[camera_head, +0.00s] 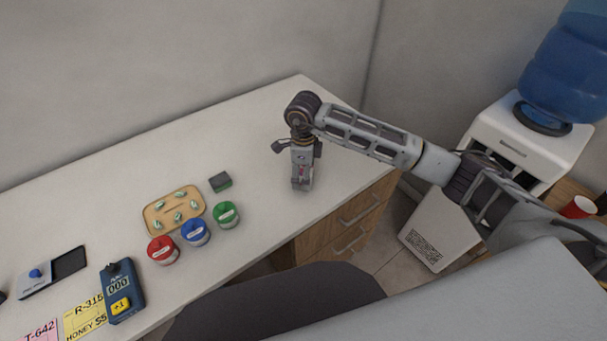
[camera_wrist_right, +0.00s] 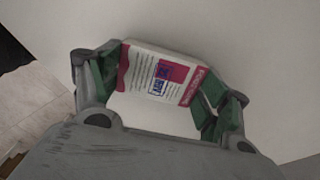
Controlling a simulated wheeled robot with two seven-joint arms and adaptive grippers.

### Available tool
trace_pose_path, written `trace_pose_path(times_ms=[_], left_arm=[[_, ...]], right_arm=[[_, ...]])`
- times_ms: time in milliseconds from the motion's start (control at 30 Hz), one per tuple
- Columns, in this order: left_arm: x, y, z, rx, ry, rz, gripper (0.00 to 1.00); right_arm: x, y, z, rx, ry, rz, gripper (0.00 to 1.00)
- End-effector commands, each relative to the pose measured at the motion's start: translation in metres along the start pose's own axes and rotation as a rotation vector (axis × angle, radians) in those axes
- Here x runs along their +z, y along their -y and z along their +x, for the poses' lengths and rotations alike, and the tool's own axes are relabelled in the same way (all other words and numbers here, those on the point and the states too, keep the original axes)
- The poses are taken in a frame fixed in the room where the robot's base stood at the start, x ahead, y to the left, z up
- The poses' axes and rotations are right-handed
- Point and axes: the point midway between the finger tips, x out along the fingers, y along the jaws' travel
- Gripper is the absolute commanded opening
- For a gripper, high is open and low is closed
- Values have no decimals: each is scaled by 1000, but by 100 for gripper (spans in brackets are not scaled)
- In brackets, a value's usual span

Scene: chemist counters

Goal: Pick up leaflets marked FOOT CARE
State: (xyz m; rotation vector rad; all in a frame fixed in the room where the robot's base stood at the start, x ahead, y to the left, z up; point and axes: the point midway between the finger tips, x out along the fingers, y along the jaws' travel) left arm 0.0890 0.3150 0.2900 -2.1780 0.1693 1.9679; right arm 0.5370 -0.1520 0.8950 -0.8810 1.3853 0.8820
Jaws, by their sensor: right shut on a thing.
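My right gripper (camera_head: 301,182) is over the right part of the white counter, pointing down. In the right wrist view its green-padded fingers (camera_wrist_right: 160,88) are shut on leaflets (camera_wrist_right: 150,78), one pad at each side. The leaflets are white with a magenta band, a magenta block, small lines of text and a blue mark. In the head view only a small bit of white and pink shows at the gripper, and most of the leaflets is hidden. My left gripper is not in view.
Left of the gripper are a small dark green block (camera_head: 220,182), a tan tray (camera_head: 151,222) with small green pieces, and red (camera_head: 163,250), blue (camera_head: 195,232) and green (camera_head: 226,215) tins. A blue counter device (camera_head: 122,291) stands further left. The counter around the gripper is clear.

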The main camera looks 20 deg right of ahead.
Motion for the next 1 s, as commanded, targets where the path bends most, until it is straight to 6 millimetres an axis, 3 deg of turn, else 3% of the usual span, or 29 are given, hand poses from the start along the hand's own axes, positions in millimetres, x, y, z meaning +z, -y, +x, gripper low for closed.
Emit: trace_pose_path(times_ms=[600, 800, 1000], left_arm=[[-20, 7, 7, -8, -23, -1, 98], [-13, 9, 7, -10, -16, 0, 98], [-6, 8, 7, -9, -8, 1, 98]], right_arm=[[0, 1, -77, -3, 2, -1, 52], [0, 0, -93, -2, 1, 0, 52], [0, 0, -96, 0, 0, 0, 52]])
